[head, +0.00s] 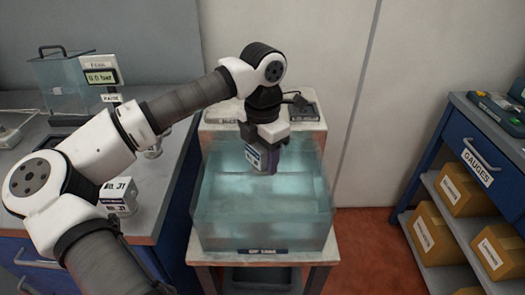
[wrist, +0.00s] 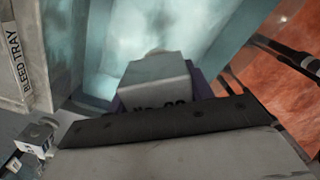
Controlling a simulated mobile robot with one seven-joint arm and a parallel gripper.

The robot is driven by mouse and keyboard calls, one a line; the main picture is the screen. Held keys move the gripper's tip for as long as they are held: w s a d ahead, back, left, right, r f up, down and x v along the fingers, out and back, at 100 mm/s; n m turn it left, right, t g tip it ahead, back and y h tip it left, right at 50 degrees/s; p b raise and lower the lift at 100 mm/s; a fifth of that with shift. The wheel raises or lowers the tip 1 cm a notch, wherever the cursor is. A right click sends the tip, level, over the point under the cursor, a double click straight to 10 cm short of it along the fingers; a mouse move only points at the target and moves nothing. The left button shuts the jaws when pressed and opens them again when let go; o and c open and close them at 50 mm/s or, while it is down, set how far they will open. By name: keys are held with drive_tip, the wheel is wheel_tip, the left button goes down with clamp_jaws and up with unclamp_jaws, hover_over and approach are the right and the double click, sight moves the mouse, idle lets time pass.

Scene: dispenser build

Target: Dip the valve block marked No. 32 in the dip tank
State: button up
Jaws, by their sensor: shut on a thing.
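The block appears to be above the liquid, within the tank's outline. In the wrist view the block (wrist: 158,80) sits behind the dark jaw edge (wrist: 170,120), which hides most of its marking, so I cannot read the number for sure. Another white block, marked No. 31 (head: 118,194), stands on the left bench.
The tank stands on a pale stand (head: 205,256) with small dark items behind it. A blue GAUGES cabinet (head: 478,165) with cardboard boxes is at right. Red floor lies between.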

drive_tip(key=shift+f+b, duration=3.85)
drive_tip(key=shift+f, duration=4.15)
drive_tip(key=shift+f+b, duration=0.55)
drive_tip(key=shift+b, duration=0.05)
drive_tip(key=o, duration=1.5)
drive_tip(key=shift+c, duration=0.2)
